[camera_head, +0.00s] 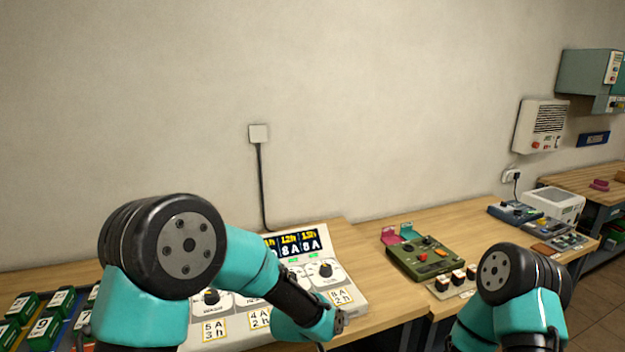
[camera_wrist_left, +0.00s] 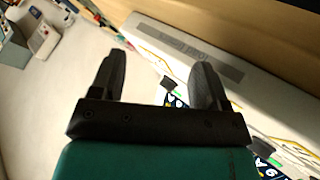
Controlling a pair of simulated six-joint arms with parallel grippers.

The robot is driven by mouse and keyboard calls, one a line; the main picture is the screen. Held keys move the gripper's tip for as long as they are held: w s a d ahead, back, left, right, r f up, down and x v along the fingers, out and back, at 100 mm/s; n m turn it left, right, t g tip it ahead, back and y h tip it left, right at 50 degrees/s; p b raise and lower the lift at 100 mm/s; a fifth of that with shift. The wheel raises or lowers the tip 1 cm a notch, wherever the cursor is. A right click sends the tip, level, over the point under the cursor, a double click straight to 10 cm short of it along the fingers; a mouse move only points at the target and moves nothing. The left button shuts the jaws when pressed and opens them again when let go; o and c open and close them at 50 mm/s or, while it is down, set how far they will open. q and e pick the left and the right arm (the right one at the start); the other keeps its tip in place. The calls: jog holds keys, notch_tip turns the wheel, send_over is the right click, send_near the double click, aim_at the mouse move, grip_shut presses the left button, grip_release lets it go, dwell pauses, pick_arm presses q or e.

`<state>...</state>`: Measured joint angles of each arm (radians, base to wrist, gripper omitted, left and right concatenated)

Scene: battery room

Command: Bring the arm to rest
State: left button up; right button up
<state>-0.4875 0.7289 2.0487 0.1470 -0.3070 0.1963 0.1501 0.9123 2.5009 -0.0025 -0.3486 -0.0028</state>
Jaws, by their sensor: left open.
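My left arm reaches across the white charger panel (camera_head: 352,306) in the head view, its far end low in front of the panel's right side. I cannot make out the jaws there. In the left wrist view my left gripper (camera_wrist_left: 157,82) is open, with two dark fingers wide apart and nothing between them. Beyond the fingers is a pale housing with a grey strip (camera_wrist_left: 195,55), and part of a dark display with yellow marks. My right arm shows at the lower right of the head view; its gripper is out of the frame.
Green numbered batteries (camera_head: 44,327) stand at the lower left. A green device (camera_head: 425,257) with knobs and small blocks sits right of the panel. Further right are a blue device (camera_head: 514,212) and a white box (camera_head: 553,204). Bare wooden bench (camera_head: 375,275) lies between panel and green device.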

pick_arm(q)
jog(key=s+a+f+n+g+y, duration=0.1)
jog(key=s+a+f+g, duration=0.5)
jog(key=s+a+f, duration=1.7)
jog(key=a+f+y, duration=0.1)
jog(key=a, duration=0.2)
jog(key=shift+s+f+n+y, duration=0.3)
jog(key=shift+s, duration=0.05)
dwell(0.9)
